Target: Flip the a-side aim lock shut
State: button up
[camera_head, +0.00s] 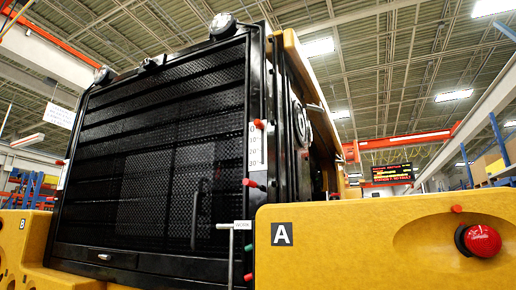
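A yellow carrier panel (400,240) bears a black plate with the letter A (282,234). Just left of it stands a thin grey upright post with a crossbar (231,250) and a small lettered tag (243,225). Another red tip (259,124) is at the top of a white numbered scale (255,148). I cannot tell which of these is the aim lock, or its position. My gripper is not in view.
A large black ribbed screen (150,160) fills the left and middle. A red push button (480,240) sits in a recess of the yellow panel at right. A yellow B-marked panel (22,235) stands at far left. A lit sign (392,173) hangs behind.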

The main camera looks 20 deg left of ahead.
aim_at(248, 183)
jog(key=i+j, duration=0.1)
jog(key=j, duration=0.3)
jog(key=j+u, duration=0.15)
jog(key=j, duration=0.2)
jog(key=i+j, duration=0.15)
jog(key=j, duration=0.2)
jog(key=i+j+u, duration=0.15)
jog(key=j, duration=0.6)
jog(key=i+u, duration=0.05)
